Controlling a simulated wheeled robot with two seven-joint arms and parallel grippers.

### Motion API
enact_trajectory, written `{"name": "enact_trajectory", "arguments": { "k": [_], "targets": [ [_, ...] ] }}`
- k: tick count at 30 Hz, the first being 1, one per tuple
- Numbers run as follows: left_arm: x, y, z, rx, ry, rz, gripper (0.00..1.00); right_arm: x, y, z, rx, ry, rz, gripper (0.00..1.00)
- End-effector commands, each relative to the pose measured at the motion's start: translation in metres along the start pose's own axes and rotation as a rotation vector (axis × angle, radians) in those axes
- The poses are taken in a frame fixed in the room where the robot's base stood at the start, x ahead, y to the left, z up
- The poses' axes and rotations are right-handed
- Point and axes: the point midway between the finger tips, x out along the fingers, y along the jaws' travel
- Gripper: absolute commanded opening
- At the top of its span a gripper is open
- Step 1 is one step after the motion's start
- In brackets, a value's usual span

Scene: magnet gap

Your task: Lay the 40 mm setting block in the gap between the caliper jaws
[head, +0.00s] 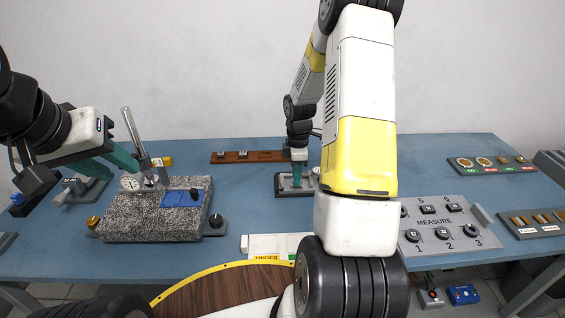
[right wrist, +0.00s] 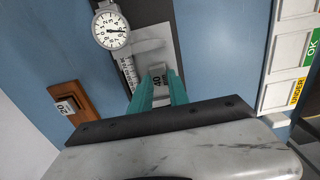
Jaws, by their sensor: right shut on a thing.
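The 40 mm setting block (right wrist: 158,79), grey and marked 40, is between the teal fingers of my right gripper (right wrist: 158,88), which is shut on it. The caliper (right wrist: 129,70), with a round dial and a scale, lies directly beneath and around the block in the right wrist view. In the head view my right gripper (head: 296,170) is over the caliper's dark base (head: 284,189). Whether the block touches the jaws or sits in the gap I cannot tell; the fingers hide part of it. My left gripper (head: 126,174) is empty, its fingers apart, by the granite plate.
A wooden rack (head: 260,156) with blocks stands behind the caliper; one marked 20 (right wrist: 67,106) shows in the right wrist view. A granite plate (head: 120,218) with a dial stand is left. A MEASURE panel (head: 435,236) is right. An OK/UNDER tray (right wrist: 286,55) is near the caliper.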

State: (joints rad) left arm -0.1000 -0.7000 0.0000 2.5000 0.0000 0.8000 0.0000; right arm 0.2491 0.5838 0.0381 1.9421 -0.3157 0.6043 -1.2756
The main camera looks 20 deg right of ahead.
Motion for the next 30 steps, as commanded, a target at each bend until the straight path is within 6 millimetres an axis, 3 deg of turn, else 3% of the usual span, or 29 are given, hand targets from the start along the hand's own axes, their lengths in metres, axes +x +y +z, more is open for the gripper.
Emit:
{"name": "enact_trajectory", "arguments": {
  "k": [24, 25, 28, 30],
  "targets": [
    [0.0, 0.0, 0.0, 0.0, 0.0, 0.0, 0.36, 0.0036, 0.0001, -0.0002, 0.0, 0.0, 0.0, 0.0],
    [0.0, 0.0, 0.0, 0.0, 0.0, 0.0, 0.36, 0.0037, 0.0001, -0.0002, 0.0, 0.0, 0.0, 0.23],
    [0.0, 0.0, 0.0, 0.0, 0.0, 0.0, 0.36, 0.0036, 0.0001, -0.0002, 0.0, 0.0, 0.0, 0.43],
    [0.0, 0.0, 0.0, 0.0, 0.0, 0.0, 0.36, 0.0036, 0.0001, -0.0001, 0.0, 0.0, 0.0, 0.47]
  ]
}}
